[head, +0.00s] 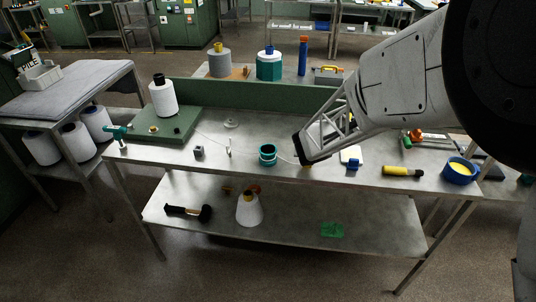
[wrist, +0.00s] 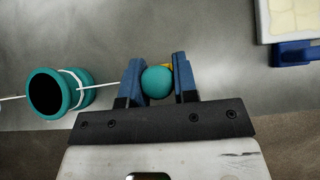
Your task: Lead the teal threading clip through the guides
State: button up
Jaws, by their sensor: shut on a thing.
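My gripper (wrist: 158,82) is shut on the teal threading clip (wrist: 158,81), which shows as a round teal ball between the blue fingers. In the head view my gripper (head: 305,162) is low over the table's front part, right of the teal spool-shaped guide (head: 267,160); the clip is not clear there. White yarn (wrist: 100,85) runs from the clip left to this guide (wrist: 68,104), and more yarn shows beyond its far side. I cannot tell whether it passes through or around it. A small grey block guide (head: 198,151) and a thin white post (head: 228,148) stand further left.
A white yarn cone (head: 163,100) stands on a green board (head: 165,127) at the left. A yellow-and-black tool (head: 402,171) and a blue bowl (head: 460,172) lie to the right. A blue-edged tray (wrist: 292,48) is near my gripper.

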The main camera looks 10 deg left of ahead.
jog(key=o, duration=0.9)
jog(key=v, duration=0.7)
jog(key=shift+s+r, duration=0.25)
jog(key=shift+s, duration=0.1)
dwell(0.5)
